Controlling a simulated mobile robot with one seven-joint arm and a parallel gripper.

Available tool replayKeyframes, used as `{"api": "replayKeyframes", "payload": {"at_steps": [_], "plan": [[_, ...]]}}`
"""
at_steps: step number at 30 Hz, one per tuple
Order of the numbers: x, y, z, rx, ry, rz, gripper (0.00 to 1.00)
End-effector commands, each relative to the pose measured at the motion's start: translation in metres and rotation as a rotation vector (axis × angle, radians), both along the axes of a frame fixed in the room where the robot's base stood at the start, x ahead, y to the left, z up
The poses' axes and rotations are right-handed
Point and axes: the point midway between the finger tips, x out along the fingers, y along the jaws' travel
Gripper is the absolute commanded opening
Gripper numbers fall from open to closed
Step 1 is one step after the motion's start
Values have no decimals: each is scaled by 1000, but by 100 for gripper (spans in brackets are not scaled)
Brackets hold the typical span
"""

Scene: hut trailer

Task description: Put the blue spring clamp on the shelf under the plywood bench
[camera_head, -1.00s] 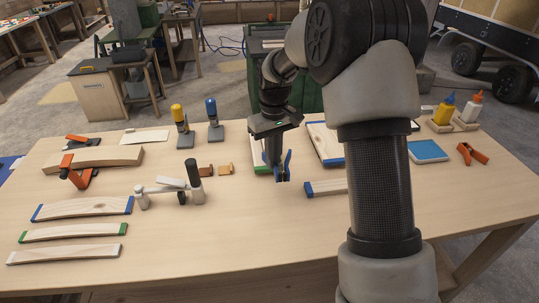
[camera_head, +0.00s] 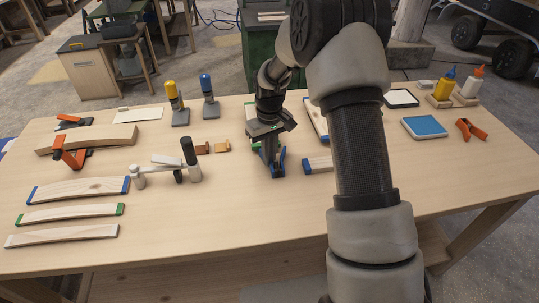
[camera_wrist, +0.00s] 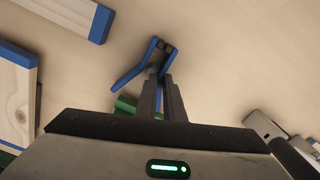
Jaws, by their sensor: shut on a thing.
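The blue spring clamp (camera_head: 279,166) is between the fingertips of my gripper (camera_head: 270,150), just over the plywood bench (camera_head: 235,215). In the wrist view the blue clamp (camera_wrist: 141,66) shows its spread handles beyond my gripper (camera_wrist: 162,82), whose fingers are shut on it. I cannot tell whether the clamp touches the bench top. The shelf (camera_head: 185,278) under the bench shows only partly below the front edge; my arm and the bench top hide the rest.
Blue-ended wood (camera_head: 318,164) lies right of my gripper. An orange clamp (camera_head: 470,130) and blue pad (camera_head: 424,127) lie far right. The bench's front middle is clear.

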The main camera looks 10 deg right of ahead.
Motion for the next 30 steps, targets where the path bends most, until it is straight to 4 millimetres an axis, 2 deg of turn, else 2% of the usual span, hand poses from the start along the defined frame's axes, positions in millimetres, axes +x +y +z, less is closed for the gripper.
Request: {"api": "replayKeyframes", "payload": {"at_steps": [7, 9, 11, 20, 23, 26, 30], "plan": [[0, 0, -2, 0, -1, 0, 0], [0, 0, -1, 0, -1, -1, 17], [0, 0, -1, 0, -1, 0, 27], [0, 0, 0, 0, -1, -1, 27], [1, 0, 6, 0, -3, -1, 27], [1, 0, 21, 0, -4, -2, 27], [2, 0, 52, 0, -6, -2, 27]]}}
